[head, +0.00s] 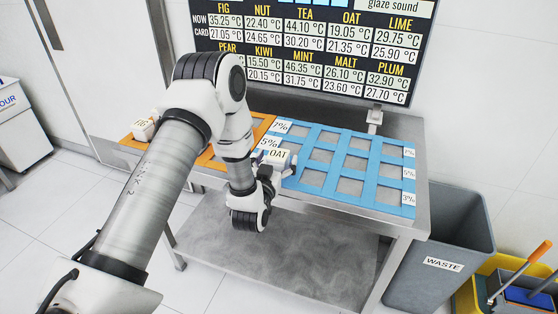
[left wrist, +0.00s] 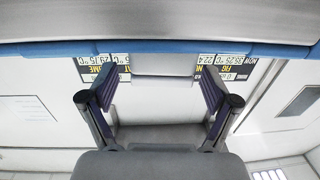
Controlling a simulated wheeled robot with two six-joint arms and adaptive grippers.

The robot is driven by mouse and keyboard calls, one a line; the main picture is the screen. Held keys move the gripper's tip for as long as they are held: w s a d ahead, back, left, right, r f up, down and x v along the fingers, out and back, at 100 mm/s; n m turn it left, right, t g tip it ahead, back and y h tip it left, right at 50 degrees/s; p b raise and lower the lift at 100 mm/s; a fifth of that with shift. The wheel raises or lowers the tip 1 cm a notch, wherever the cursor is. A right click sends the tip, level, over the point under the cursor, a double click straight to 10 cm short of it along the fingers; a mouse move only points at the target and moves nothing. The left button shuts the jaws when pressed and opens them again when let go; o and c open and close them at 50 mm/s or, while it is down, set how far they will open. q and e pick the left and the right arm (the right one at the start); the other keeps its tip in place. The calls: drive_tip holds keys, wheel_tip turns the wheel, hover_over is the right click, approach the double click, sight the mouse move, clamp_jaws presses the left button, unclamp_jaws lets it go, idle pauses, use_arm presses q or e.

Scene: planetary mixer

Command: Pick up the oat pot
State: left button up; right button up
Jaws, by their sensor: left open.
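The oat pot (head: 280,157) is a small white pot marked OAT. In the head view it is at the left edge of the blue tray (head: 335,196), beside the 5% label. My left gripper (head: 269,174) is open at the near side of the pot, partly covering it. In the left wrist view a pale block (left wrist: 162,66), apparently the pot, shows between the two open fingers, with gaps at both sides. I cannot tell whether the fingers touch it. My right gripper is not in view.
An orange tray (head: 262,124) with a white FIG pot (head: 143,129) lies left of the blue tray, on a steel table (head: 405,128). A temperature board (head: 310,45) stands behind. A grey waste bin (head: 430,262) is right of the table. The blue tray's visible compartments look empty.

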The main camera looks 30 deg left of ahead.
use_arm(q)
drive_tip(key=shift+x, duration=1.05)
drive_tip(key=shift+a, duration=0.1)
drive_tip(key=c, duration=1.5)
drive_tip(key=shift+c, duration=0.2)
